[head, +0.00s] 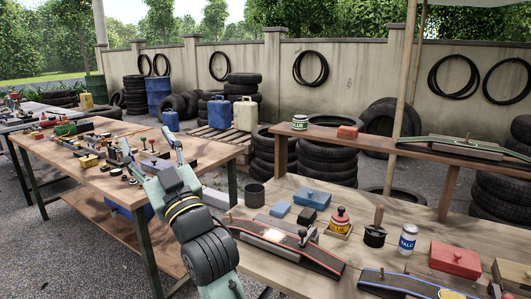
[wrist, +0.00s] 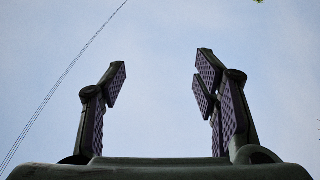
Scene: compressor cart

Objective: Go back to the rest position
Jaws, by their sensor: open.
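My gripper (head: 151,151) is raised in the middle left of the head view, pointing up and away, in front of the left wooden table (head: 190,166). Its two fingers stand apart with nothing between them. The wrist view shows the same open fingers (wrist: 160,88) against plain sky, with a thin cable line at the left. No object touches the gripper in either view.
The right workbench (head: 300,190) holds a red-edged strip (head: 318,256), a talc can (head: 408,239), a red box (head: 455,260) and a blue box (head: 312,198). A raised shelf (head: 375,144) runs behind it. Tyres (head: 330,158) stand along the wall.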

